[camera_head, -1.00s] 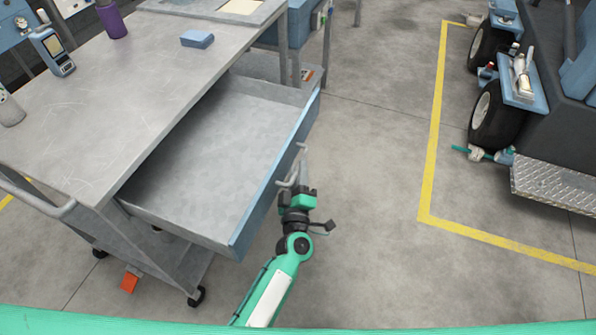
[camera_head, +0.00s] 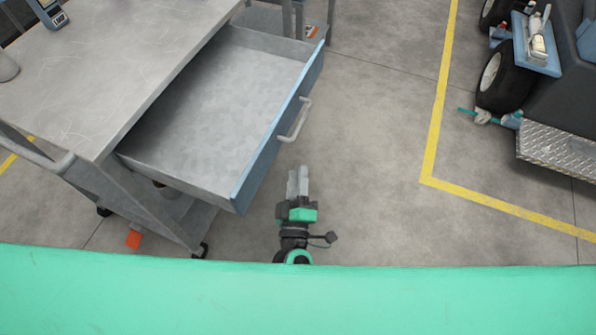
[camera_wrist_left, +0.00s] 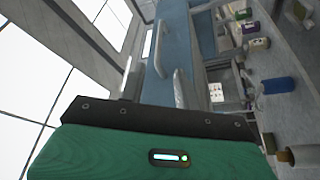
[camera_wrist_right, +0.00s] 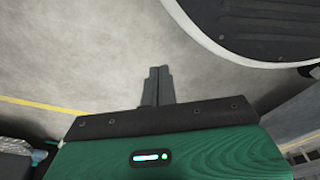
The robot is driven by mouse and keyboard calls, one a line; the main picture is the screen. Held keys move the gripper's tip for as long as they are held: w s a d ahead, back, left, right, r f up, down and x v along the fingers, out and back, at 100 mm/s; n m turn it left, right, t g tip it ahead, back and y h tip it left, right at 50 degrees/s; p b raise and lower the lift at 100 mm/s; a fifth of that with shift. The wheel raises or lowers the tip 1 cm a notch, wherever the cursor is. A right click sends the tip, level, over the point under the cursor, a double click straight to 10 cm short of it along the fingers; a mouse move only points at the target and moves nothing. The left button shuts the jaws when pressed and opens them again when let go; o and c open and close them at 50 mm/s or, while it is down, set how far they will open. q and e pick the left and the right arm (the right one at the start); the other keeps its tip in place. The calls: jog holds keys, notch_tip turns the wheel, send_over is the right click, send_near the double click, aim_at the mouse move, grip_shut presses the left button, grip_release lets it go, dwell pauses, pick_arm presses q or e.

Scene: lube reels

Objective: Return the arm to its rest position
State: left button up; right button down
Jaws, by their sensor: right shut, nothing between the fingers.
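My left gripper (camera_head: 298,180) points up the head view, below the handle (camera_head: 294,120) of the pulled-out drawer (camera_head: 215,110). Its fingers are a little apart, and it is clear of the handle with nothing held. In the left wrist view a pale finger (camera_wrist_left: 180,90) shows in front of the blue drawer front (camera_wrist_left: 160,90). My right gripper (camera_wrist_right: 157,84) shows only in its own wrist view. Its fingers are together and empty above bare floor. The rest of my left arm is mostly hidden behind my green body in the head view.
The grey metal cart (camera_head: 110,75) with the drawer stands at left. A dark wheeled vehicle (camera_head: 545,100) is at right, behind a yellow floor line (camera_head: 438,110). The floor between them (camera_head: 375,130) is clear.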

dwell(0.4)
